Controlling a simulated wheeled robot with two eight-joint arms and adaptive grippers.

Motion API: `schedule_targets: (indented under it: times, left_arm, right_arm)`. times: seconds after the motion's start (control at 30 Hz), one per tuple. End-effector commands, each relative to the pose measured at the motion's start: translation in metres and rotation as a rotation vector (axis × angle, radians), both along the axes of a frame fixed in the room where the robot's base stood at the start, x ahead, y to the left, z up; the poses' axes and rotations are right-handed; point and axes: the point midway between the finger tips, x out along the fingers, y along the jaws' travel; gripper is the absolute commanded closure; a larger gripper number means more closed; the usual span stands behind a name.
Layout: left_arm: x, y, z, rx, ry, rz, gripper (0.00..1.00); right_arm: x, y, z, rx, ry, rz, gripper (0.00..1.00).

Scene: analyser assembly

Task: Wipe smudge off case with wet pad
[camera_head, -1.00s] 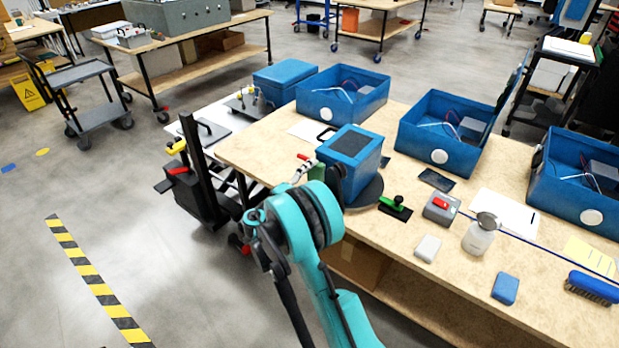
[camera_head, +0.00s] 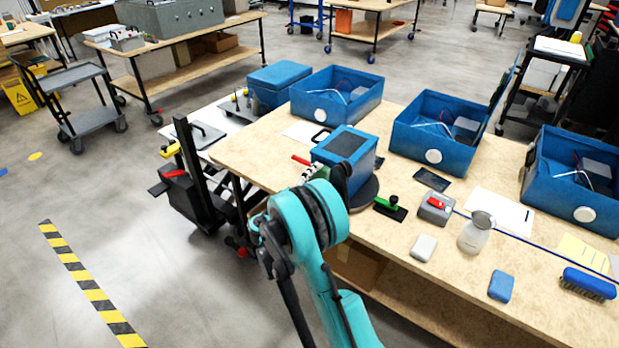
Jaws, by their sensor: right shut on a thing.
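The blue case (camera_head: 347,146) with a dark top panel stands on a dark round turntable (camera_head: 366,193) near the left end of the workbench. My teal right arm reaches up from the bottom and hides part of its near side. My right gripper (camera_head: 311,172) is at the case's left face, mostly behind my arm. No smudge can be made out. My left gripper is not in view.
On the bench (camera_head: 385,248) lie a green-handled tool (camera_head: 391,207), a grey box with a red switch (camera_head: 435,206), a white block (camera_head: 424,247), a spray bottle (camera_head: 478,233), a blue sponge (camera_head: 500,285) and a brush (camera_head: 588,283). Open blue cases line the back. A black lifting stand (camera_head: 188,190) is at left.

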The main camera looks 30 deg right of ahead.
Motion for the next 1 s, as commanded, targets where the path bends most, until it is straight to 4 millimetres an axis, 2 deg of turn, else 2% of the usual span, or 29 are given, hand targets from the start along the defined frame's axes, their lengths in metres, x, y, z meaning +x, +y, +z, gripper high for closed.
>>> schedule_targets:
  times: [0.13, 0.33, 0.8, 1.0]
  left_arm:
    - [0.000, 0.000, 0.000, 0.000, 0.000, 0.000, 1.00]
    - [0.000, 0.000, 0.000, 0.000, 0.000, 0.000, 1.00]
    - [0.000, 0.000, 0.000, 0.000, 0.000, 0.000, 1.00]
    - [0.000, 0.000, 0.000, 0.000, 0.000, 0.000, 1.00]
  right_arm:
    - [-0.009, -0.003, 0.000, 0.000, 0.000, 0.000, 0.48]
    - [-0.006, -0.005, 0.000, 0.000, 0.000, 0.001, 0.48]
    - [0.030, 0.006, 0.000, 0.000, 0.000, 0.002, 0.48]
    - [0.032, 0.006, 0.000, 0.000, 0.000, 0.001, 0.48]
